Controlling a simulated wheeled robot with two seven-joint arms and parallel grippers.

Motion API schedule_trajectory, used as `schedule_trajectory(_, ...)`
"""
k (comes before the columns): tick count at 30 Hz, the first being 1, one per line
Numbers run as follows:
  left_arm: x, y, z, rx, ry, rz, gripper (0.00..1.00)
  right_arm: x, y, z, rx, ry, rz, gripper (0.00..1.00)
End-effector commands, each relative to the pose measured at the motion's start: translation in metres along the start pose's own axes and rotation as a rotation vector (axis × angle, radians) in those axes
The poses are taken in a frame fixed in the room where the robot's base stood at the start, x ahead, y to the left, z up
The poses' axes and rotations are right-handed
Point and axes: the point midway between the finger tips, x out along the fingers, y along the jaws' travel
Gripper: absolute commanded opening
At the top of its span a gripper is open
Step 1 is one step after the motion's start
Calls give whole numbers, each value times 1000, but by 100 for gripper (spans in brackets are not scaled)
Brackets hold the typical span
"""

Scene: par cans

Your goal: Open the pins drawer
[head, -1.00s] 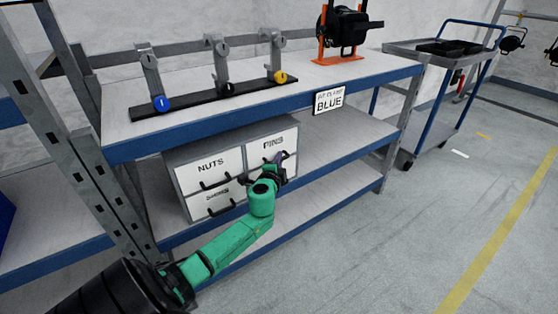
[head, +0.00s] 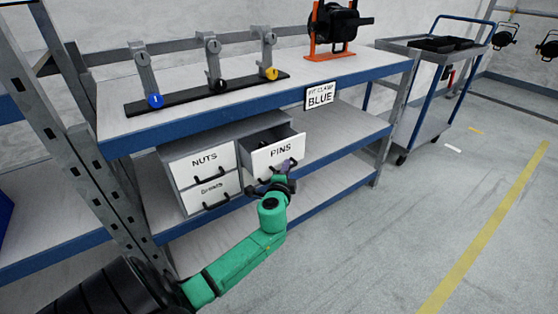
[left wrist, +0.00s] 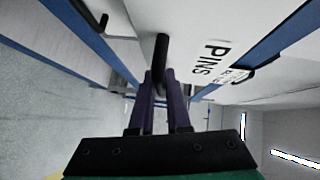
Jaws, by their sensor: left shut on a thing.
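The pins drawer (head: 276,154), with a white front labelled PINS, is pulled part way out of the grey cabinet (head: 200,146) on the middle shelf. Its dark interior shows behind the front. My left gripper (head: 283,168) is shut on the black handle of that drawer. In the left wrist view, the purple fingers of my left gripper (left wrist: 162,90) close around the black handle (left wrist: 161,58), beside the PINS label (left wrist: 208,58). My right gripper is in neither view.
Closed NUTS (head: 207,162) and lower-left (head: 212,192) drawers stand left of the pins drawer. The top shelf holds clamps on a black bar (head: 210,95) and an orange-framed lamp (head: 335,30). A cart (head: 430,60) stands to the right. Floor in front is clear.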

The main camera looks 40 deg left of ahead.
Motion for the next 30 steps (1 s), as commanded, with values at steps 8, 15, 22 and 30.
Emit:
schedule_trajectory(8,-44,15,-44,-3,0,3,0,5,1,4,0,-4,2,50)
schedule_trajectory(15,-67,22,-67,-1,0,1,0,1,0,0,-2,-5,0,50)
schedule_trajectory(22,-75,24,-75,0,-1,1,0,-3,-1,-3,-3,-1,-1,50)
schedule_trajectory(30,-75,24,-75,1,0,1,0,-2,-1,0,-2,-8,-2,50)
